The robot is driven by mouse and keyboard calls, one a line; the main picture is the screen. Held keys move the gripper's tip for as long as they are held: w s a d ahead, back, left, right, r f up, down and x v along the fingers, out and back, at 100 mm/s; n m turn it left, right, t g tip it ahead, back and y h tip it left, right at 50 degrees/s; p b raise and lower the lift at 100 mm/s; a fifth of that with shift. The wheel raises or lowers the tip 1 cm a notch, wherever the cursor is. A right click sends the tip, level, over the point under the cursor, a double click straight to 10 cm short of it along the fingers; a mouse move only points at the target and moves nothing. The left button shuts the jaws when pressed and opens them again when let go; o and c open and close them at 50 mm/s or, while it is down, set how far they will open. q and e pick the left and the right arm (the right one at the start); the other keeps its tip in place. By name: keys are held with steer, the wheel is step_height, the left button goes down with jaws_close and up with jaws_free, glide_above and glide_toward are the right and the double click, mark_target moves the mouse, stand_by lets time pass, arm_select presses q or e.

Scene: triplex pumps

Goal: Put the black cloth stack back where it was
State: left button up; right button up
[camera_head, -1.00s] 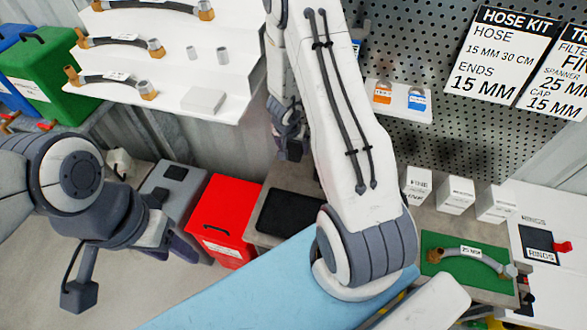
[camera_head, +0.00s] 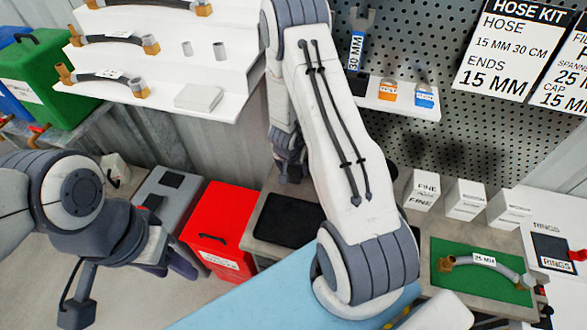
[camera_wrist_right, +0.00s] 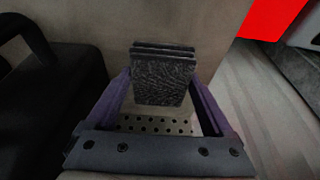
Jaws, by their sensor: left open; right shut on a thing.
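The black cloth stack (camera_wrist_right: 163,75) shows in the right wrist view as several thin, dark, textured layers between the purple fingers. My right gripper (camera_wrist_right: 163,92) is shut on it. In the head view the right gripper (camera_head: 290,170) is mostly behind my own arm, above the bench near a black mat (camera_head: 288,219), and the cloth cannot be made out there. My left gripper (camera_head: 172,262) is low at the left, open and empty, in front of the grey and red bins.
A red bin (camera_head: 217,230) and a grey bin (camera_head: 165,205) stand left of the bench. A white shelf (camera_head: 240,92) with hoses is above. White boxes (camera_head: 465,199) and a green mat (camera_head: 450,283) with a hose are at the right. A large black object (camera_wrist_right: 50,95) is close left in the wrist view.

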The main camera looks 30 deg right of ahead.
steer(key=shift+f+b, duration=0.4)
steer(key=shift+f, duration=0.15)
steer(key=shift+s, duration=0.1)
steer(key=o, duration=1.3)
steer(key=shift+o, duration=0.2)
steer(key=shift+f, duration=0.1)
